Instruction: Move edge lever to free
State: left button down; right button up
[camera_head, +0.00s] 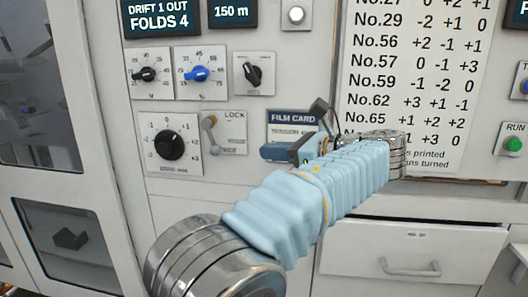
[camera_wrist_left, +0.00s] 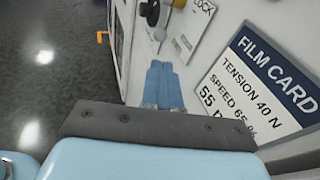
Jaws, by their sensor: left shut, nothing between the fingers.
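The lever (camera_head: 209,133) sits on a small white plate marked LOCK on the panel, its rounded knob at the upper left and its arm running down. In the left wrist view the lever (camera_wrist_left: 152,14) shows at the top edge, partly cut off. My left gripper (camera_head: 268,152) is shut and empty, its blue fingers lying just right of and below the lever plate, apart from the lever in the head view. In the wrist view the shut fingertips (camera_wrist_left: 160,68) point toward the plate, below the lever. No FREE marking is readable. My right gripper is out of view.
A black dial (camera_head: 169,145) stands left of the lever. Black and blue knobs (camera_head: 199,75) sit above. The film card (camera_head: 290,123) is right of the lever, partly behind my gripper. A drawer (camera_head: 410,262) is at the lower right.

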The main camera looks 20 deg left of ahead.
aim_at(220, 150)
pick_arm(q)
jog(key=x, duration=1.1)
jog(key=shift+w+a+f, duration=0.1)
jog(key=shift+w+a, duration=0.1)
jog(key=shift+a, duration=0.15)
